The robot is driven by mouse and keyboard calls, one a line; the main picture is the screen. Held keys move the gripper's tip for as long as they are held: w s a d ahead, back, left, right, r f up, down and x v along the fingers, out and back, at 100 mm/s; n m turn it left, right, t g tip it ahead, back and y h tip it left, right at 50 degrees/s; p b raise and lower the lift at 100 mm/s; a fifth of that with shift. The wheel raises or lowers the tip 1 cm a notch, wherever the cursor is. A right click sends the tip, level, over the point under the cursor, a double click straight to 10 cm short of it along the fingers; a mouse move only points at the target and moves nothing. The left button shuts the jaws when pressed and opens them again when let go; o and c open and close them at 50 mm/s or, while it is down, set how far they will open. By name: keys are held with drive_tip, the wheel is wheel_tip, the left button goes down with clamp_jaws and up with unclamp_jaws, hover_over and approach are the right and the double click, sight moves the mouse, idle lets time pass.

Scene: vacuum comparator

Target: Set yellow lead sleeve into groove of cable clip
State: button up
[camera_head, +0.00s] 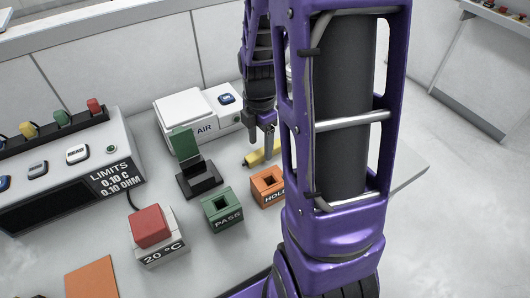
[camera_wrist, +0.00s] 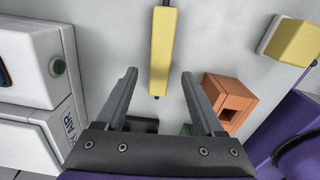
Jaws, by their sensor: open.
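The yellow lead sleeve (camera_wrist: 162,50) is a long narrow bar lying on the pale bench. In the wrist view it runs from the top edge down between my finger lines. In the head view the sleeve (camera_head: 254,158) is partly hidden by my gripper (camera_head: 261,138). My gripper is open and empty, with its fingers pointing down near the sleeve; in the wrist view my gripper (camera_wrist: 159,75) has one finger on each side of the sleeve's near end. I cannot surely identify the cable clip; a black base with an upright green flap (camera_head: 198,178) stands left of the sleeve.
An orange HOLD box (camera_head: 268,186) and a green PASS box (camera_head: 222,210) stand in front. A white AIR unit (camera_head: 200,115) is behind left. A red-topped 20 °C block (camera_head: 152,228) and a LIMITS console (camera_head: 70,175) are left. A yellow block (camera_wrist: 296,41) is at right.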

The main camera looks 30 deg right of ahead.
wheel_tip(320, 180, down, 3)
drive_tip(key=shift+r, duration=0.1)
clamp_jaws()
idle(0.3)
